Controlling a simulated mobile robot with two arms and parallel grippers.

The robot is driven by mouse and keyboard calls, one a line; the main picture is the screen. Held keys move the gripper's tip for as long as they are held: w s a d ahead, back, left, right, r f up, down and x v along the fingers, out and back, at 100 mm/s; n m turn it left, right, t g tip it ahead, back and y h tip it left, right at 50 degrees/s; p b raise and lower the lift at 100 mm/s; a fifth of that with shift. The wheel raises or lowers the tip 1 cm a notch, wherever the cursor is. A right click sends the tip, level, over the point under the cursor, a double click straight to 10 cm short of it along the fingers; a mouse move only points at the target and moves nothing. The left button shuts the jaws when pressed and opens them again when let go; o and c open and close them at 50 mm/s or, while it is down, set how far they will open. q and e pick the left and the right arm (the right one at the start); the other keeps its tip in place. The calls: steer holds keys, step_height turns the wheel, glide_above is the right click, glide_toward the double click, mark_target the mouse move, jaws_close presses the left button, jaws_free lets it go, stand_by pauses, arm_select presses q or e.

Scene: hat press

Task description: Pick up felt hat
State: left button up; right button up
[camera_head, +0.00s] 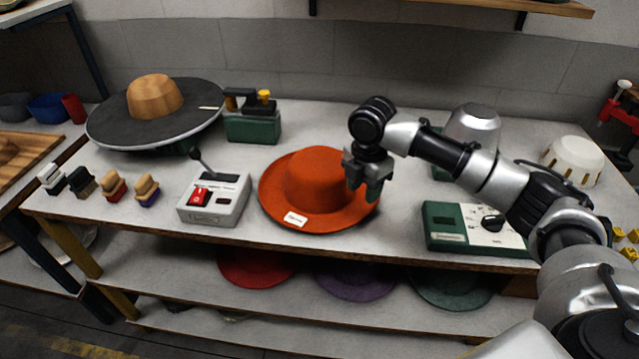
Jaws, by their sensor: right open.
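An orange felt hat (310,180) sits crown up on the grey worktable, near the middle. A small white tag lies on the front of its brim. My right gripper (363,192) points down at the right side of the hat, in front of the crown's right edge and over the brim. It is open, with nothing seen between its fingers. I cannot tell whether the fingers touch the hat. My left gripper is not in view.
Left of the hat stands a grey control box (228,212) with a red switch and lever. A wooden hat block (155,96) on a dark round plate is behind. A green-and-white panel (455,215) lies right. Several brushes stand at left. Felt hats lie on the lower shelf.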

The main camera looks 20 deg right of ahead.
mark_target(361, 217)
step_height(361, 217, down, 9)
steer(key=shift+d+p, duration=0.15)
steer(key=shift+p, duration=0.4)
jaws_close()
